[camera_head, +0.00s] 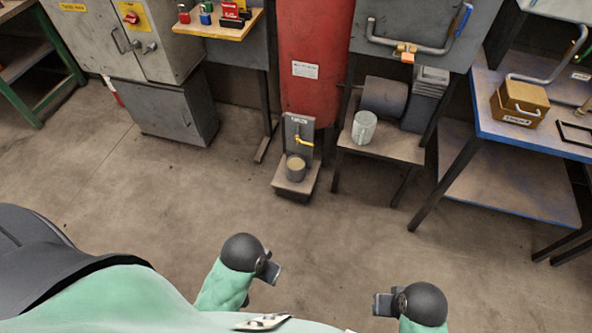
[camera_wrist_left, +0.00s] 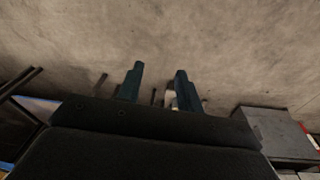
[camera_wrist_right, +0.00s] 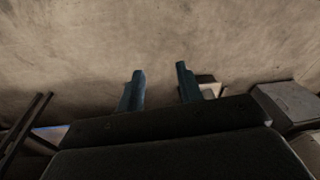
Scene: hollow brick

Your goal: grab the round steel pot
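A small round dark steel pot (camera_head: 296,168) stands upright on the low ledge of a small stand (camera_head: 291,185), below a yellow-handled tap (camera_head: 303,142). Its top looks tan inside. My left gripper (camera_head: 273,269) is low in the head view, well short of the pot and touching nothing. In the left wrist view its fingers (camera_wrist_left: 157,68) are apart with nothing held. My right gripper (camera_head: 377,303) is farther right and also far from the pot. In the right wrist view its fingers (camera_wrist_right: 160,68) are apart and empty. I cannot make out the pot in the wrist views.
A red cylinder (camera_head: 314,50) rises behind the stand. A light grey metal jug (camera_head: 364,127) sits on a low table (camera_head: 385,149) to the right. A blue-edged workbench (camera_head: 520,130) is farther right; a grey cabinet (camera_head: 178,110) is left. Open concrete floor lies before the stand.

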